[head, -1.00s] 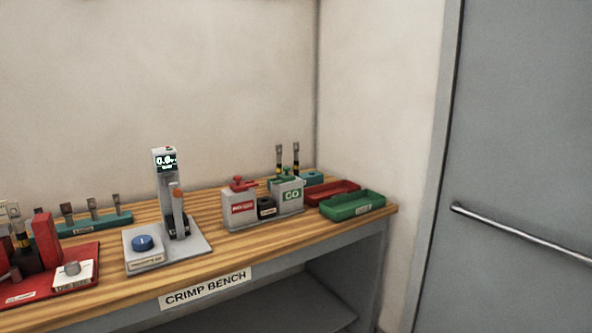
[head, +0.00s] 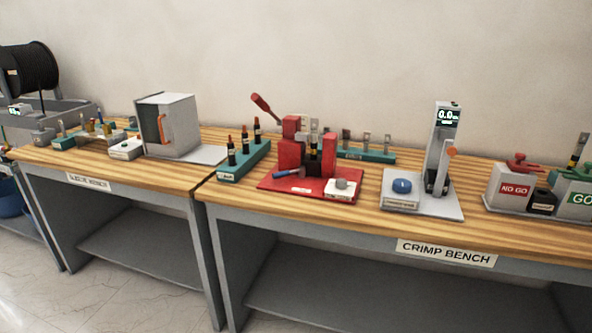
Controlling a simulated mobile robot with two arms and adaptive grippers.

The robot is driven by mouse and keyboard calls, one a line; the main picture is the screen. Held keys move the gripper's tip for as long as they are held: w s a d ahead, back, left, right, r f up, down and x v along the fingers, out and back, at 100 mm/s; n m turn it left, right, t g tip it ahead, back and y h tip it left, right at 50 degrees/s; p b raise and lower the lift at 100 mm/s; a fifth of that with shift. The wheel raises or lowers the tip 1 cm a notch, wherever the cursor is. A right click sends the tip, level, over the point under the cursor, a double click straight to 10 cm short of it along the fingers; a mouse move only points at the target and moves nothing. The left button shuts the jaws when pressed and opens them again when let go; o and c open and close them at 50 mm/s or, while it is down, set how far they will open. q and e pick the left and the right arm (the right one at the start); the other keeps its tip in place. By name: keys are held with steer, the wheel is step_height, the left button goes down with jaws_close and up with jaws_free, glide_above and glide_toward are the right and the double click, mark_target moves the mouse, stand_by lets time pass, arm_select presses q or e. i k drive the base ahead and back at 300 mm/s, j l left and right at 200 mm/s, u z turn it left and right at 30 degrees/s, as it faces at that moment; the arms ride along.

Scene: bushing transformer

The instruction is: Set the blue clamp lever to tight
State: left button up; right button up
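The blue clamp lever (head: 287,174) is a short blue-handled bar low on the front left of the red crimp press (head: 291,152). It lies nearly level, its blue end toward the left, above the red base plate (head: 311,189). Its setting cannot be read at this distance. A long red handle (head: 264,104) rises from the press, tilted up to the left. Neither of my grippers is in view.
The press stands on the wooden crimp bench (head: 374,205). A teal rack with dark terminals (head: 243,162) is on its left, and a grey tester with a blue button (head: 402,186) on its right. Another bench with a grey boxy machine (head: 168,124) stands further left.

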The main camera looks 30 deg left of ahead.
mark_target(302, 170)
steer(key=i+j, duration=0.1)
steer(key=j, duration=0.35)
steer(key=i+j, duration=0.1)
steer(key=j, duration=0.35)
steer(key=i+j, duration=0.15)
steer(key=j, duration=0.3)
steer(key=i+j, duration=0.1)
steer(key=j, duration=0.3)
steer(key=i+j, duration=0.1)
steer(key=j, duration=0.35)
